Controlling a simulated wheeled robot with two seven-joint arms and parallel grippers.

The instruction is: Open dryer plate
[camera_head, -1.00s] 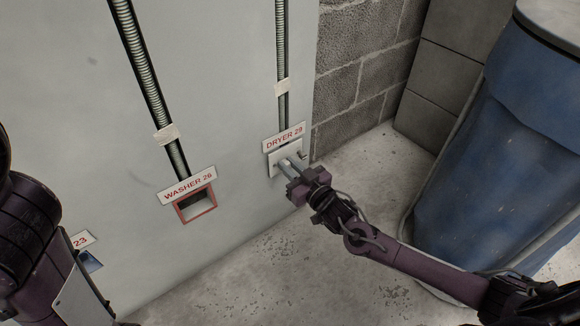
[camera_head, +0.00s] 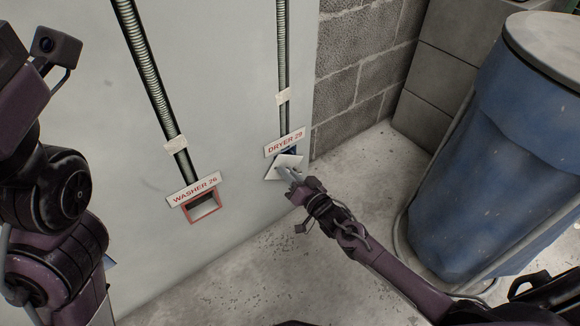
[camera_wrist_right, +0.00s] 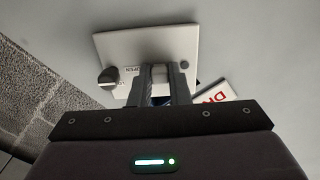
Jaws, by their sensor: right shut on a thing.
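The dryer plate (camera_head: 284,168) is a small pale plate below the DRYER 29 sign (camera_head: 285,142) on the grey wall. It sits tilted, and a dark blue box opening (camera_head: 291,151) shows behind its upper edge. My right gripper (camera_head: 291,174) is shut on the plate, its fingers at the plate's face. In the right wrist view the plate (camera_wrist_right: 150,45) lies beyond the fingers (camera_wrist_right: 165,82), with a black knob (camera_wrist_right: 108,77) and small lettering near one edge. The exact grip is hidden by the fingers. My left arm is at the left; its fingertips are out of frame.
A WASHER 26 sign (camera_head: 194,189) with a red-framed opening (camera_head: 203,207) is left of the plate. Conduits (camera_head: 283,60) run down the wall. A large blue bin (camera_head: 480,170) stands at the right, near my right arm. The floor (camera_head: 255,265) below the plate is clear.

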